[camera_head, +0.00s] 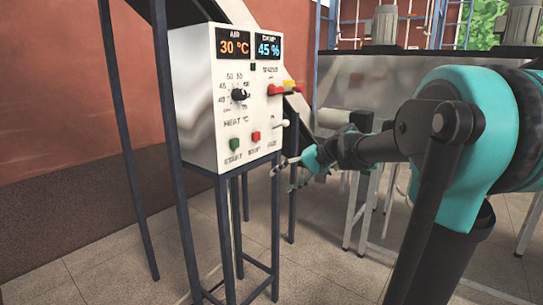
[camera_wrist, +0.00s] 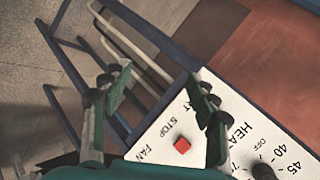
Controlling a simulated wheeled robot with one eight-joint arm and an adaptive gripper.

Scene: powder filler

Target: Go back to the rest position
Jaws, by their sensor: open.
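My gripper (camera_head: 290,170) is near the lower right edge of the white control panel (camera_head: 205,125) in the head view, at the end of my outstretched arm. In the wrist view my gripper (camera_wrist: 160,95) has its two green fingers spread, with nothing held between them. The panel's lower corner and the red STOP button (camera_wrist: 182,145) show between and below the fingers. I cannot tell whether a finger touches the panel.
The panel has a black heat knob (camera_head: 239,94), a green START button (camera_head: 235,143), a white lever (camera_head: 281,123) and a red-yellow part (camera_head: 284,88). Dark blue legs (camera_head: 228,230) stand below it. A steel machine (camera_head: 400,85) stands behind my arm. Tiled floor is open in front.

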